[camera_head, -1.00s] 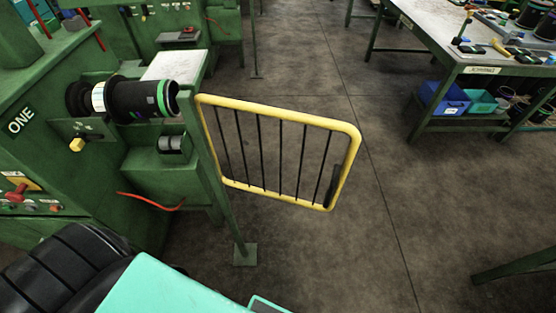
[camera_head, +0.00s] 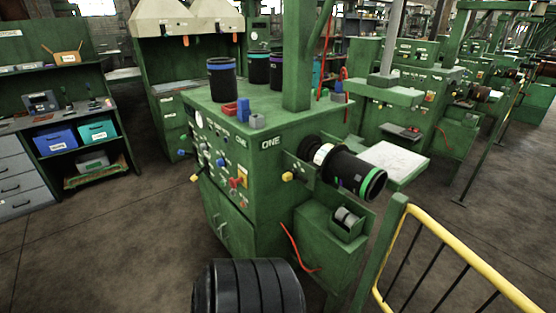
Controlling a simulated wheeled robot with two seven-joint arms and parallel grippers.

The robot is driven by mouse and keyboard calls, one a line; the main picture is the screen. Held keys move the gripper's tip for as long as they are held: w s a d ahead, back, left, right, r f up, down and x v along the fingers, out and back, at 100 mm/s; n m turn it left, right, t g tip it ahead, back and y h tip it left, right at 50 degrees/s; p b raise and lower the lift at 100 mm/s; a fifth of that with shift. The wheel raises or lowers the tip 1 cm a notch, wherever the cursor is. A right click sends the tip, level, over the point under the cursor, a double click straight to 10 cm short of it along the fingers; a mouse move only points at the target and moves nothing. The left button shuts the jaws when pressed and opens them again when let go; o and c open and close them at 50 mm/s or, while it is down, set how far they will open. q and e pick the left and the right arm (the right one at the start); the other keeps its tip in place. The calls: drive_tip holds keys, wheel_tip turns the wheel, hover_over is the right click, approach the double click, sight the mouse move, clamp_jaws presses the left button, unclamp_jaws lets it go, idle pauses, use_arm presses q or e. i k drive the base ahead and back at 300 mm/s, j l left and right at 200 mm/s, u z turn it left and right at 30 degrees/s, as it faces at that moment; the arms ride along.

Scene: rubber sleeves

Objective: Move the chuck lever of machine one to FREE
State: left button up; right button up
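Machine one is the green machine (camera_head: 250,210) in the middle of the view, with the word ONE on its corner. A black sleeve (camera_head: 355,174) with green and blue bands sits on the chuck on its right side. Below the chuck, a short lever with a yellow knob (camera_head: 287,176) sticks out. On the left face are a red handle (camera_head: 240,181) and another yellow-knobbed lever (camera_head: 196,178). The FREE marking is too small to read, and I cannot tell for certain which is the chuck lever. Neither gripper is in view.
A yellow gate (camera_head: 470,262) on a green post stands at the lower right. Several dark sleeves (camera_head: 221,80) and small coloured blocks stand on the machine's top. A workbench with blue bin (camera_head: 55,138) is at left. Floor (camera_head: 110,240) at the lower left is clear.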

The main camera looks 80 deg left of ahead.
sight(180, 152)
drive_tip(key=u, duration=3.25)
drive_tip(key=i+j+z, duration=0.1)
drive_tip(key=i, duration=0.1)
